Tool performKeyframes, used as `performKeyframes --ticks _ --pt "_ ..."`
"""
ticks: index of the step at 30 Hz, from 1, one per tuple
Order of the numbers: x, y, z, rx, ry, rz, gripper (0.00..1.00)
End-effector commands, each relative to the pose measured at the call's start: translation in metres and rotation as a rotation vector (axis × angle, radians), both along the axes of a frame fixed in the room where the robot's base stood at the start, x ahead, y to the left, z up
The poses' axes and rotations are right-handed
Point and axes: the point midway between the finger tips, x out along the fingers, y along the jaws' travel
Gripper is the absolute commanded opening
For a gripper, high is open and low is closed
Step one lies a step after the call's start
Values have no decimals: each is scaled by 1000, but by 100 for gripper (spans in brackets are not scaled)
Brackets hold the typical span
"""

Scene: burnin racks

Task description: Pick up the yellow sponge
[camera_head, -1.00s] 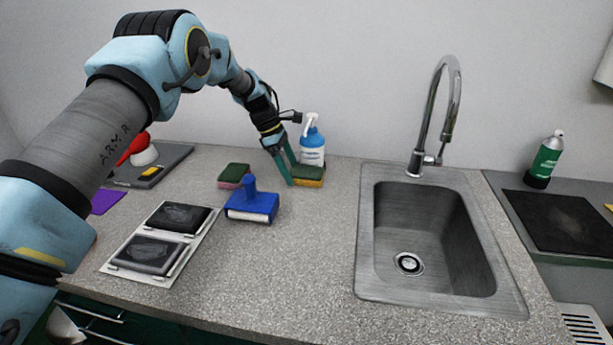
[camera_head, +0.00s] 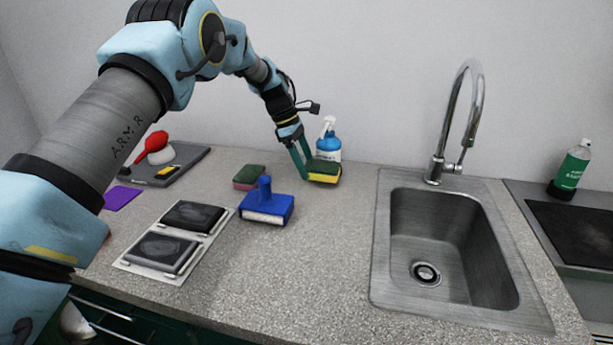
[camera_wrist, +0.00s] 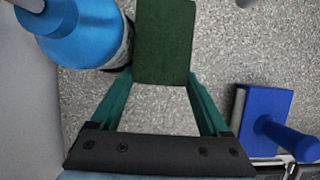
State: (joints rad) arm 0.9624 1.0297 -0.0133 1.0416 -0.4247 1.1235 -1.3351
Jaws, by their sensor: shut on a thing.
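The yellow sponge (camera_head: 323,177) has a dark green top layer and is at the back of the counter, in front of the blue spray bottle. In the wrist view only its green face (camera_wrist: 165,42) shows, between the two fingertips. My gripper (camera_head: 306,170) is shut on the sponge, with its green fingers on either side. In the wrist view the fingers (camera_wrist: 160,82) reach the sponge's sides. The sponge looks slightly tilted in the head view; whether it is clear of the counter I cannot tell for sure.
The blue spray bottle (camera_head: 328,146) stands close behind the sponge. A blue block-like brush (camera_head: 266,207) and a red-and-green sponge (camera_head: 249,178) lie to the left. A metal sink (camera_head: 450,245) with a tall faucet (camera_head: 466,120) is at the right. Clear counter lies in front.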

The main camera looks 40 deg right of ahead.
Motion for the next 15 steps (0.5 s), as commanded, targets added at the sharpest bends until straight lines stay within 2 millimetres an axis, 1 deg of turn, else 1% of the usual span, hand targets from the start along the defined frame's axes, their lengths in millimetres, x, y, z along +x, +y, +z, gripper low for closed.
performKeyframes --ticks 7,11,15 --pt "0 -1 39 -3 -2 -1 28" --pt "-9 13 38 1 2 1 28" --pt "-22 33 37 0 1 0 28"
